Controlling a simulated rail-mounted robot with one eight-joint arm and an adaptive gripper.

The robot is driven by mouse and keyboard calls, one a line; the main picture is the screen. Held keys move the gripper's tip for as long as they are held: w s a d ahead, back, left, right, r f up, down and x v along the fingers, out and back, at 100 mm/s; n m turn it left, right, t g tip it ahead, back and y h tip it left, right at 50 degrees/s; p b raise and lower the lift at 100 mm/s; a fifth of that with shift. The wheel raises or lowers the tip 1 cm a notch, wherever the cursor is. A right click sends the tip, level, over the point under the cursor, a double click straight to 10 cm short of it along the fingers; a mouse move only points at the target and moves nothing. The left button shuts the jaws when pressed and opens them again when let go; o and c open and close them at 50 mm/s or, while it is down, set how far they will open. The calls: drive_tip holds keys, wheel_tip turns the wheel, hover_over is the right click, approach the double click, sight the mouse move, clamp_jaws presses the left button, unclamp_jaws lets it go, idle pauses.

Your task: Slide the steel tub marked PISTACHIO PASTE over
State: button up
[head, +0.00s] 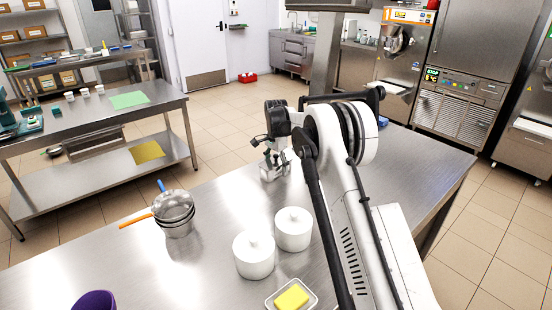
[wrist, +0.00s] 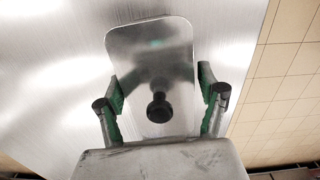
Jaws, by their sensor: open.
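A steel tub with a rounded rectangular lid and a black knob shows in the wrist view (wrist: 150,45), standing on the steel counter. No marking on it can be read. My gripper (wrist: 160,88) is open above the tub, its two green-padded fingers apart on either side of the lid, with the knob between them. I cannot tell whether the fingers touch the tub. In the head view my gripper (head: 268,150) is at the counter's far side, over the small steel tub (head: 270,175), which it and my arm partly hide.
Two white lidded jars (head: 254,258), a yellow block in a small tray (head: 272,302), stacked sieves (head: 176,222) and a purple bowl (head: 94,302) stand on the near counter. The counter (head: 215,215) is bare between the sieves and the tub. Its right edge drops to the tiled floor.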

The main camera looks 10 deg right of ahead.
drive_tip(key=shift+f, duration=0.35)
drive_tip(key=c, duration=1.5)
